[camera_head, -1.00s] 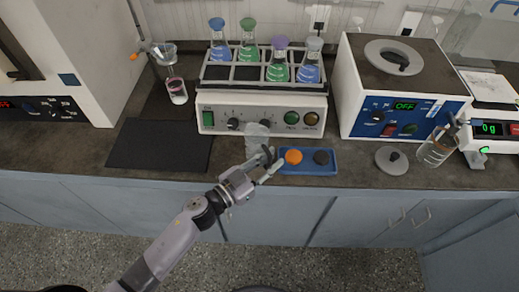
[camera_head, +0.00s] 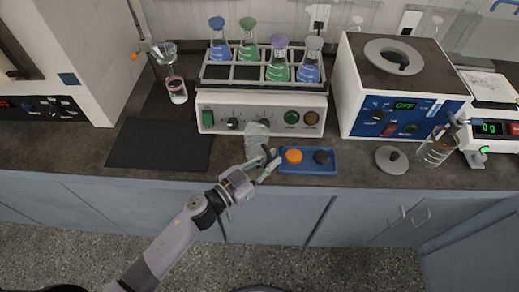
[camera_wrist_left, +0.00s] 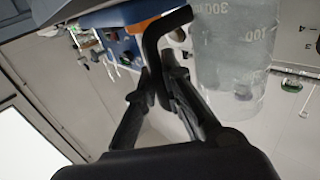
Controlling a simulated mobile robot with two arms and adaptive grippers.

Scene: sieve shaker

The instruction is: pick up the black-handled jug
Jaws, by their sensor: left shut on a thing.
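The jug (camera_head: 257,140) is clear and stands out faintly against the shaker's front, near the counter's front edge. In the left wrist view it is a clear jug (camera_wrist_left: 236,55) with printed graduations and a black handle (camera_wrist_left: 152,55). My left gripper (camera_head: 268,163) is at the jug's near side. In the left wrist view its two fingers (camera_wrist_left: 158,92) are shut on the black handle. Whether the jug's base touches the counter cannot be told. My right gripper is not in view.
A blue tray (camera_head: 309,171) with an orange and a dark cap lies just right of the gripper. The shaker (camera_head: 265,119) with several flasks stands behind. A glass beaker (camera_head: 436,152) stands at right. A dark mat (camera_head: 158,145) lies clear at left.

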